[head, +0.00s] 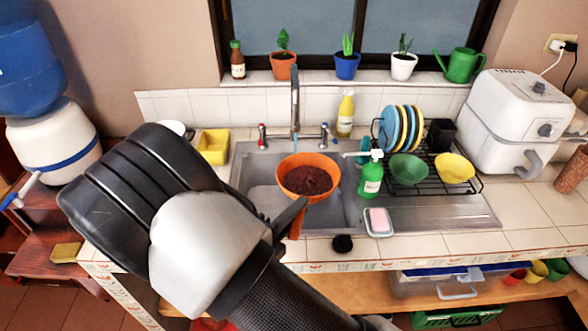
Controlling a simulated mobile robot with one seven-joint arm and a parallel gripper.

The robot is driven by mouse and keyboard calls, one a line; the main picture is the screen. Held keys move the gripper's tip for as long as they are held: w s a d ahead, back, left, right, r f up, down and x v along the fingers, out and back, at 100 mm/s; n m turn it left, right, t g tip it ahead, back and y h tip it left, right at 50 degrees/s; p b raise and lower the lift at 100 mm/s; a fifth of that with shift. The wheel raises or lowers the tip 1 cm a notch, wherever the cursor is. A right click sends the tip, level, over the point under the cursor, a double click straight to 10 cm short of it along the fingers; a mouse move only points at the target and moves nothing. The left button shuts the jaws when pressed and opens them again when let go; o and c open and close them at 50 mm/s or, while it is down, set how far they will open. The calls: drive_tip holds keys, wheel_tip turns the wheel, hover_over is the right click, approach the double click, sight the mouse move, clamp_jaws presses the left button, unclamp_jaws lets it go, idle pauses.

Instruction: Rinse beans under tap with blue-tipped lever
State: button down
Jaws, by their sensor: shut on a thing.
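An orange bowl-shaped strainer (325,163) holds dark red beans (307,180) above the sink (260,175). My gripper (293,213) is shut on the strainer's orange handle, which points toward me; my arm hides part of the grip. The metal tap (295,95) rises behind the strainer, and its spout is roughly in line with the beans. The blue-tipped lever (325,130) is right of the tap. The red-tipped lever (262,134) is left of it. I cannot tell clearly whether water is running.
A green soap bottle (371,178) and a pink sponge in a dish (379,221) stand right of the basin. A dish rack (440,185) and a white air fryer (515,120) are farther right. A yellow container (213,147) is left of the sink. Potted plants line the sill.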

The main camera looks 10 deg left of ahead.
idle(0.3)
drive_tip(key=shift+s+d+r+p, duration=0.3)
drive_tip(key=shift+s+r+p, duration=0.25)
drive_tip(key=shift+r+p, duration=0.3)
drive_tip(key=shift+s+d+r, duration=0.5)
drive_tip(key=shift+s+r, duration=0.1)
drive_tip(key=shift+s, duration=0.25)
drive_tip(key=shift+s+d+r, duration=0.45)
drive_tip(key=shift+s+r, duration=0.15)
drive_tip(key=shift+s, duration=0.2)
